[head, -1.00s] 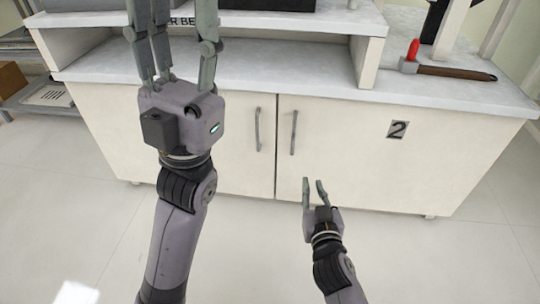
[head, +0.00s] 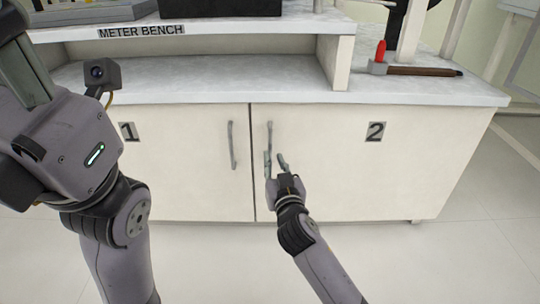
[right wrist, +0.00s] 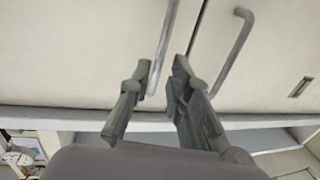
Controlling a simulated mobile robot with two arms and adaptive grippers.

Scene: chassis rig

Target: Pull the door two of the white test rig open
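Door two (head: 360,160) is the right-hand cream door of the white rig, marked with a 2 plate (head: 375,132). It is closed. Its upright grey bar handle (head: 269,136) is near its left edge. My right gripper (head: 275,158) is open at the lower part of this handle. In the right wrist view, which looks upside down, the handle (right wrist: 163,50) appears between the two spread fingers (right wrist: 160,75); I cannot tell whether they touch it. My left gripper (head: 22,70) is at the upper left, its fingertips cut off by the frame.
Door one (head: 190,165) is closed, with its own handle (head: 231,145) just left of the seam. A hammer-like tool with a dark handle (head: 425,71) lies on the worktop (head: 440,90). The floor in front (head: 420,260) is clear.

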